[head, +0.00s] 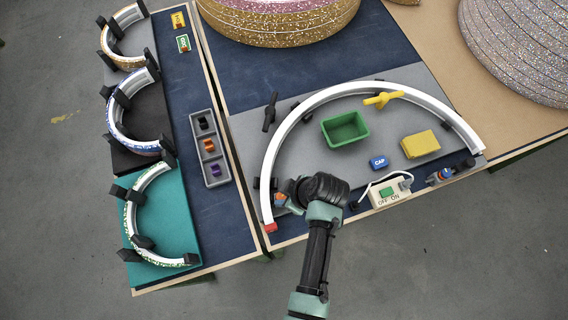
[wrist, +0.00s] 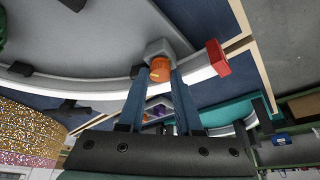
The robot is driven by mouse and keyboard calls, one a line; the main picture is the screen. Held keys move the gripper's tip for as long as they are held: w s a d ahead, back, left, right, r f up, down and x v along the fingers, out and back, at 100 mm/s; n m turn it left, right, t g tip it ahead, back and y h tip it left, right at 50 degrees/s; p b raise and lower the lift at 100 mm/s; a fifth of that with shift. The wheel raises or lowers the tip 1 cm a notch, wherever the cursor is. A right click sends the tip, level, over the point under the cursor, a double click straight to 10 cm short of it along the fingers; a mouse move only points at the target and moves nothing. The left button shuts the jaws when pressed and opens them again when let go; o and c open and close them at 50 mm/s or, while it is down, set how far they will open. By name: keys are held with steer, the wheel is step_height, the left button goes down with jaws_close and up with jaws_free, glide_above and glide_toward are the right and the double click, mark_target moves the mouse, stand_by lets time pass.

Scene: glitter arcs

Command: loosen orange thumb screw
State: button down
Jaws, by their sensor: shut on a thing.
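The orange thumb screw (wrist: 160,68) is a round orange knob on a small grey block, against the white curved channel (wrist: 100,90). In the wrist view, my gripper (wrist: 162,78) has one blue finger on each side of the knob and is shut on it. In the head view, my gripper (head: 284,198) is at the left end of the large white arc (head: 300,108), just above its red end cap (head: 270,227). There the wrist hides most of the screw.
A green bin (head: 345,130), a yellow block (head: 420,145), a blue cap block (head: 378,162) and a yellow wing-shaped part (head: 383,99) lie inside the arc. A switch box (head: 390,193) with a white cable stands to my gripper's right. Three small arcs stand on the left table.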

steer(key=n+g+b, duration=0.1)
steer(key=n, duration=0.1)
steer(key=n+b, duration=0.1)
steer(key=n, duration=0.1)
steer(key=n+g+b, duration=0.1)
steer(key=n, duration=0.1)
steer(key=shift+w+d+f+n+g, duration=0.1)
steer(key=shift+d+f+n+g, duration=0.05)
steer(key=shift+f+n+g, duration=0.2)
steer(key=n+g+b, duration=0.1)
steer(key=n, duration=0.1)
steer(key=n+g, duration=0.1)
steer(key=n, duration=0.2)
steer(key=shift+w+b, duration=0.2)
steer(key=shift+b, duration=0.2)
steer(key=shift+n, duration=0.25)
steer(key=c, duration=0.6)
jaws_free()
steer(key=shift+w+r, duration=0.1)
steer(key=shift+r, duration=0.1)
